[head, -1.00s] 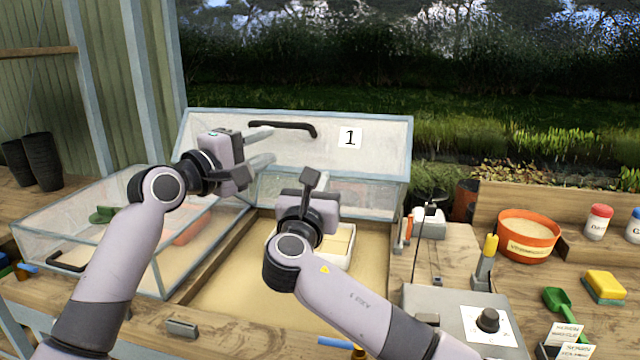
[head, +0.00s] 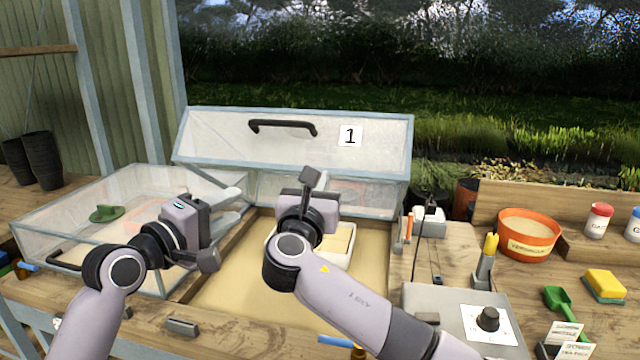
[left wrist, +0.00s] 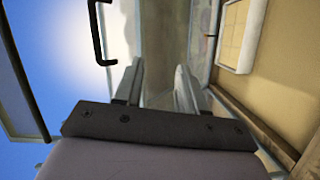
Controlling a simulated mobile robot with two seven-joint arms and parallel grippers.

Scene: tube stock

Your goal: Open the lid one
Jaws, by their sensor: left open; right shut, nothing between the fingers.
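The lid one (head: 230,150), a clear panel in a pale blue frame with a "1" label (head: 350,136), stands raised and tilted back behind the sandy bed. Its black handle (head: 283,124) is near its upper edge and also shows in the left wrist view (left wrist: 97,35). My left gripper (head: 236,199) is open and empty, below and left of that handle and apart from it; its two fingers show in the left wrist view (left wrist: 158,85). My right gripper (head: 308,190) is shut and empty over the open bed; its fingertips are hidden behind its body.
A white tray (head: 345,262) sits in the bed. A grey box with a knob (head: 487,319) and an orange pot (head: 528,235) stand at right.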

